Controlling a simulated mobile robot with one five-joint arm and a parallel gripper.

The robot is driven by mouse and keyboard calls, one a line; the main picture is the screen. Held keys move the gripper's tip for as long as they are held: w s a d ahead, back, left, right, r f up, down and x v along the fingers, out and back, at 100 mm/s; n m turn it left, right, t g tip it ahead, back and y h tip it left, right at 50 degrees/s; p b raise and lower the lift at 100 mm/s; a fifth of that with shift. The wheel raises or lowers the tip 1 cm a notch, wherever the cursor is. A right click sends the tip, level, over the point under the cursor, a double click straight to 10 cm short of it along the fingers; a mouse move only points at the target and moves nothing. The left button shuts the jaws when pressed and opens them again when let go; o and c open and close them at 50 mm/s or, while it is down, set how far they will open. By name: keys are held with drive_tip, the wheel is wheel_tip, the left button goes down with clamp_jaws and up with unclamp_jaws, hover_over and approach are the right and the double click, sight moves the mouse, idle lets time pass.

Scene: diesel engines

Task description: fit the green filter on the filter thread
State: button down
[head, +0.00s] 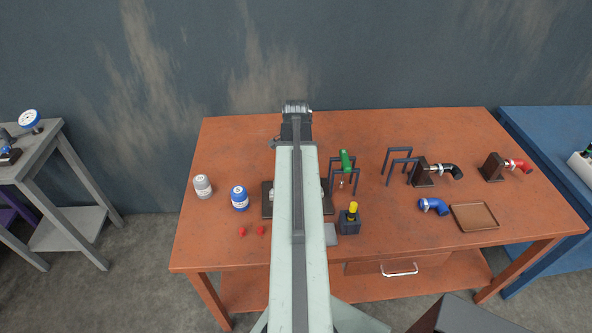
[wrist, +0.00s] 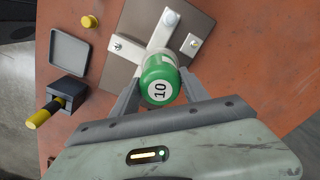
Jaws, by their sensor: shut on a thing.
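The filter is over the middle of a silver cross-shaped bracket (wrist: 160,42) with bolts, on a dark plate (wrist: 125,62). The filter thread is not visible, and I cannot tell whether the filter touches the bracket. In the head view my arm hides the filter and my gripper; the dark plate (head: 267,206) shows on both sides of the arm.
Blue (head: 240,198) and white (head: 202,186) canisters and red pieces (head: 242,231) are left of my arm. A block with a yellow-ended handle (head: 349,226), a grey tray (wrist: 72,56), dark rack frames (head: 399,158), pipe fittings (head: 433,206) and a brown tray (head: 474,216) are right.

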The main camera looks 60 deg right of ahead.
drive_tip(key=m, duration=0.4)
drive_tip(key=shift+m, duration=0.3)
drive_tip(key=shift+c, duration=2.4)
unclamp_jaws()
drive_tip(key=shift+w+f+m, duration=0.1)
drive_tip(key=shift+m, duration=0.3)
drive_tip(key=shift+c, duration=0.4)
wheel_tip(320, 180, up, 7)
drive_tip(key=p, duration=0.7)
